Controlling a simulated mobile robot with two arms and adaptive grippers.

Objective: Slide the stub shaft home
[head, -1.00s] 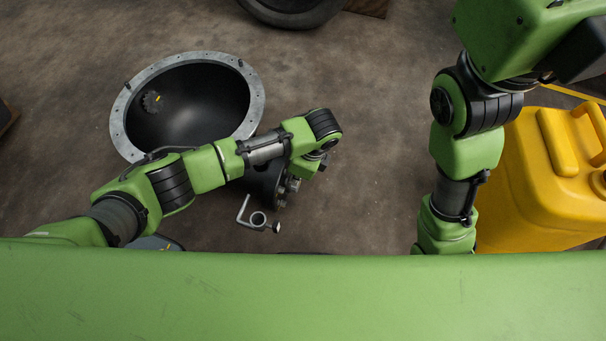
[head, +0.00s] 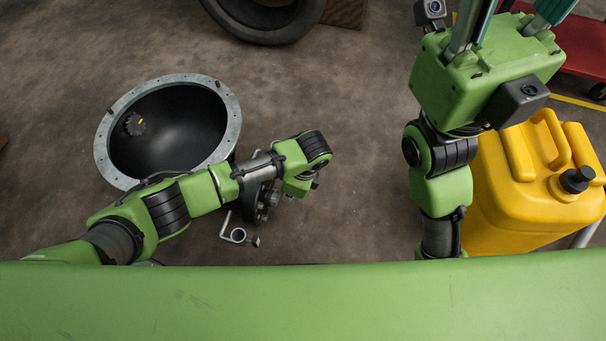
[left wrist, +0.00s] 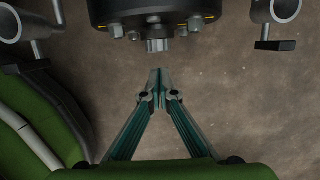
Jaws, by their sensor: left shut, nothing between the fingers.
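A black round flange (left wrist: 155,14) with several bolts on its rim fills the top of the left wrist view. A short shiny hex-shaped end (left wrist: 158,45) sticks out at its middle; I cannot tell whether this is the stub shaft. My left gripper (left wrist: 160,78) is shut and empty, its fingertips together just below that end with a small gap. In the head view the black bolted part (head: 264,200) shows beside my left arm, whose wrist hides the fingers. My right gripper (head: 508,18) is at the top right, its fingertips cut off by the frame.
An open black bowl-shaped housing (head: 219,160) with a grey bolted rim lies left. Grey clamp-like fittings with rings (left wrist: 275,14) flank the flange. A yellow jerrycan (head: 512,220) stands right, a tyre (head: 272,32) and a red cart (head: 588,52) farther back.

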